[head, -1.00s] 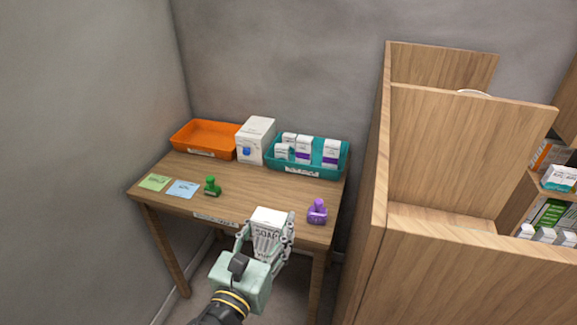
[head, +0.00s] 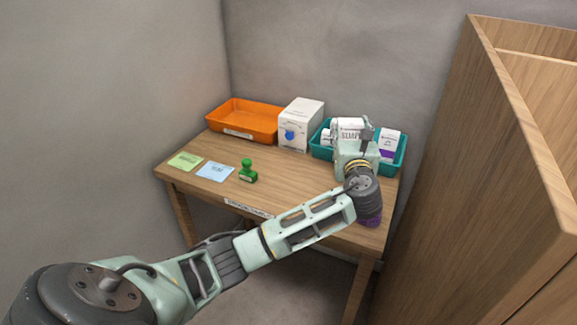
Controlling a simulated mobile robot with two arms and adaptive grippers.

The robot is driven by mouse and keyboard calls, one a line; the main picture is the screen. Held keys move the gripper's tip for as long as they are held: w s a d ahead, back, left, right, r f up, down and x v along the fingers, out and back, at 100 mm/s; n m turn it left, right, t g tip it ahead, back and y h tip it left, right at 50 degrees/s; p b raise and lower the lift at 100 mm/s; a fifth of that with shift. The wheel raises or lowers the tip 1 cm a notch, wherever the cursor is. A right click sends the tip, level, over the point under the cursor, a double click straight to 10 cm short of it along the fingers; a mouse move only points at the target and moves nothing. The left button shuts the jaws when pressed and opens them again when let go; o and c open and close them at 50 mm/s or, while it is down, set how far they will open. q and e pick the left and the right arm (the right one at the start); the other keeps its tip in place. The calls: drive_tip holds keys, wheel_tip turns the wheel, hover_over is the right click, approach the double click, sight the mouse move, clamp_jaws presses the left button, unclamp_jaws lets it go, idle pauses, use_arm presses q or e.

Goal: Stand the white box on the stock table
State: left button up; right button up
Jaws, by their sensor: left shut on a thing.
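My left gripper (head: 352,142) is shut on a small white box (head: 349,125) with dark lettering that looks like "SOAP". It holds the box at the right part of the stock table (head: 221,182), in front of or over the teal tray (head: 317,150). The gripper's body hides the lower part of the box and most of the fingers, so I cannot tell whether the box touches anything. My right gripper is not in view.
A larger white carton (head: 301,118) with a blue mark stands beside an orange tray (head: 243,122). A purple-marked box (head: 389,146) stands in the teal tray. Green (head: 185,161) and blue (head: 216,171) cards and a green stamp (head: 247,172) lie left. My arm partly covers a purple stamp (head: 371,219).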

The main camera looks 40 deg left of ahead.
use_arm(q)
drive_tip(key=shift+s+a+f+p, duration=0.15)
drive_tip(key=shift+s+a+f, duration=0.15)
drive_tip(key=shift+s, duration=0.25)
drive_tip(key=shift+s+a+f+p, duration=0.2)
drive_tip(key=shift+s+f, duration=0.15)
drive_tip(key=shift+s, duration=0.15)
drive_tip(key=shift+s+a+f+p, duration=0.15)
drive_tip(key=shift+s+a+f, duration=0.5)
drive_tip(key=shift+s+f, duration=0.85)
drive_tip(key=shift+s+a+f+p, duration=0.1)
drive_tip(key=shift+s+a+f, duration=0.5)
drive_tip(key=shift+s+f, duration=0.9)
drive_tip(key=shift+s+a+f+p, duration=0.15)
drive_tip(key=shift+s+a+f, duration=0.5)
drive_tip(key=shift+s+f, duration=0.85)
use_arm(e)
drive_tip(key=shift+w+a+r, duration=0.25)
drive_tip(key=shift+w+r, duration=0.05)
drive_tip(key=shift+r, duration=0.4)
use_arm(q)
drive_tip(key=shift+w+f, duration=0.25)
drive_tip(key=shift+w, duration=0.05)
drive_tip(key=shift+f, duration=0.15)
drive_tip(key=o, duration=1.1)
drive_tip(key=shift+o, duration=0.4)
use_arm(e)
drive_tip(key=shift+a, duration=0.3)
